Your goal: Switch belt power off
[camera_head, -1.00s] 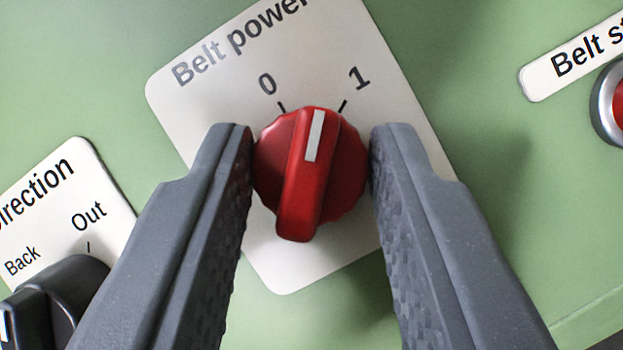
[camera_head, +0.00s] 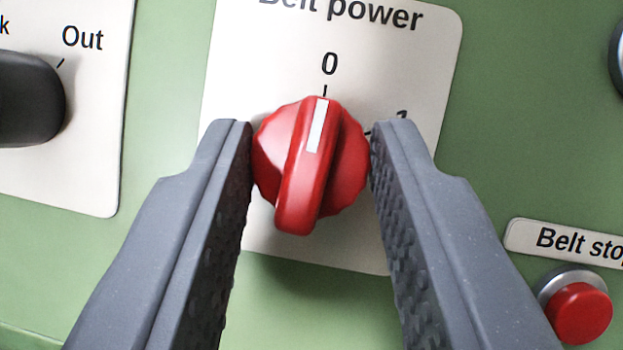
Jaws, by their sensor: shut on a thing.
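The red belt power knob (camera_head: 300,195) sits on a white plate (camera_head: 420,55) lettered "Belt power". Its white pointer line points up at the tick under the 0. The 1 mark lies to the right, partly behind my right finger. My gripper (camera_head: 311,160) is shut on the knob, one grey finger on each side of its round rim.
A black knob (camera_head: 25,100) on a white plate with an "Out" mark is at the left. A red belt stop button (camera_head: 578,312) with its label (camera_head: 575,243) is at the lower right, close to my right finger.

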